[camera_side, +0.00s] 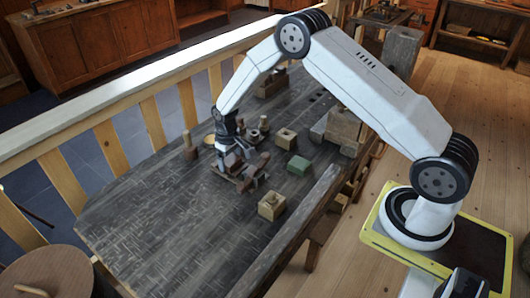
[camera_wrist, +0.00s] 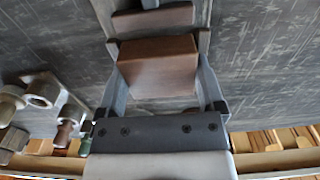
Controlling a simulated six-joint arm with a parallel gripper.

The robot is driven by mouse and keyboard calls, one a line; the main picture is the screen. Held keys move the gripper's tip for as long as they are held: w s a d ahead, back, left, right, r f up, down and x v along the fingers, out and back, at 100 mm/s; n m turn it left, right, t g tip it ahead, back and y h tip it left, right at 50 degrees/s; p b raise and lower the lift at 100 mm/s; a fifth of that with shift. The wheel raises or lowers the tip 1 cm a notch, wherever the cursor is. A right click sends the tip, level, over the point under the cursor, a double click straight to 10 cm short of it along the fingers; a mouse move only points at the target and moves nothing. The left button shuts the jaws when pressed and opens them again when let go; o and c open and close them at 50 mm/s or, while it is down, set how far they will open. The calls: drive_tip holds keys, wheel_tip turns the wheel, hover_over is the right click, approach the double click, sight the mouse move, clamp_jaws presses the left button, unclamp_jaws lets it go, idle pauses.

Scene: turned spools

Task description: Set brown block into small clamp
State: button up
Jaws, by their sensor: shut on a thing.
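My gripper (camera_side: 230,154) points down over the dark wooden bench. In the wrist view the brown block (camera_wrist: 158,68) sits between the two fingers, and my gripper (camera_wrist: 160,85) is shut on it. The small clamp (camera_side: 246,181) lies directly under the gripper in the side view. In the wrist view a brown clamp part (camera_wrist: 152,18) shows just beyond the block, with a narrow gap visible between them. The block's underside is hidden, so I cannot tell whether it touches the clamp's base.
A holed wooden block (camera_side: 272,205) stands in front right, another (camera_side: 286,138) behind it. A green block (camera_side: 299,165) lies right of the clamp. A wooden peg (camera_side: 188,145) stands to the left. A large wooden vise (camera_side: 342,125) is at the bench edge. The left bench is clear.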

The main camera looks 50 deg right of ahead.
idle(0.3)
drive_tip(key=o, duration=0.9)
drive_tip(key=shift+o, duration=0.2)
drive_tip(key=shift+r, duration=0.1)
drive_tip(key=shift+r, duration=4.1)
